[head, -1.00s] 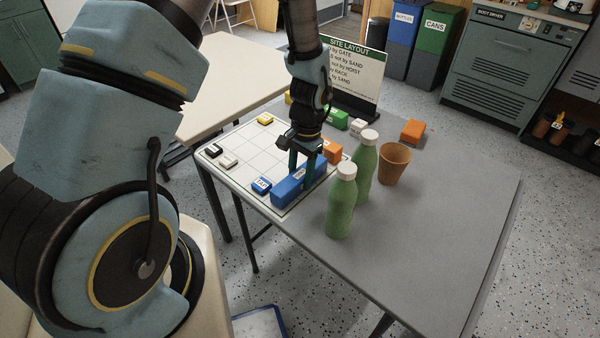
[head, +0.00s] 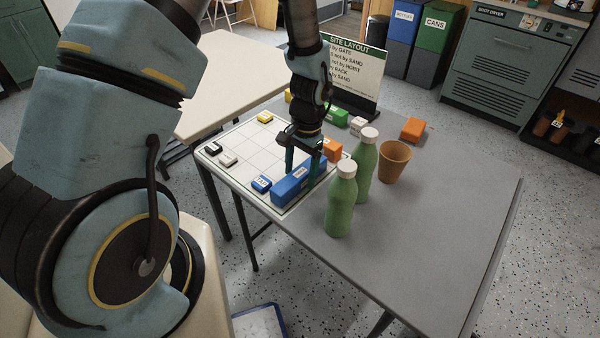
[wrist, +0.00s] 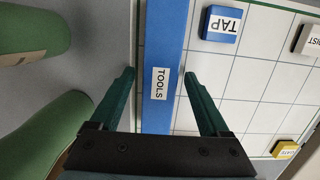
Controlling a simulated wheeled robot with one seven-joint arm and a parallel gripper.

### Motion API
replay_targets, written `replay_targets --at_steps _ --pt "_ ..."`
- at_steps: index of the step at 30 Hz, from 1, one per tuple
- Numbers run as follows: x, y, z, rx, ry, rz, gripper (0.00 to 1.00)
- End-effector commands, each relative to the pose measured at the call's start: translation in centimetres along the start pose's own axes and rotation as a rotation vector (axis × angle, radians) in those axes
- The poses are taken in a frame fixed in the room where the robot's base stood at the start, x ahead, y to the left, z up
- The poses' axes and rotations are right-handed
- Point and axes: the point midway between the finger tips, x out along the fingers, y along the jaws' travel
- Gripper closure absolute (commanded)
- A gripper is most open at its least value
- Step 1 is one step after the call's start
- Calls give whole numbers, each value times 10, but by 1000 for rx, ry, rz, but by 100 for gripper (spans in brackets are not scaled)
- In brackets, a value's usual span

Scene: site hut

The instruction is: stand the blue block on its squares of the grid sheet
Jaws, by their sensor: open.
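The long blue block (head: 299,182), labelled TOOLS, lies at the front right edge of the white grid sheet (head: 238,144). In the wrist view the same blue block (wrist: 166,60) runs between my fingers. My gripper (head: 302,172) is open, with its two fingers straddling the block and gaps on both sides in the wrist view (wrist: 160,78). A small blue TAP block (head: 261,184) is on the sheet to the left of the long block. Contact between the long block and the sheet's squares is partly hidden by my fingers.
Two green bottles (head: 341,200) and a brown cup (head: 394,162) stand close to the right. An orange block (head: 332,150), a green block (head: 335,117) and a SITE LAYOUT sign (head: 354,75) are behind. The grey table's (head: 440,230) front right is clear.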

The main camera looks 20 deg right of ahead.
Motion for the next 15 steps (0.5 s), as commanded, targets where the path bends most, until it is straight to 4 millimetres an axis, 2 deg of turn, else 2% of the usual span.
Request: replay_targets --at_steps 5,15 --pt "-26 -1 -2 -3 7 -2 20" --pt "-93 0 -1 -2 5 -1 20"
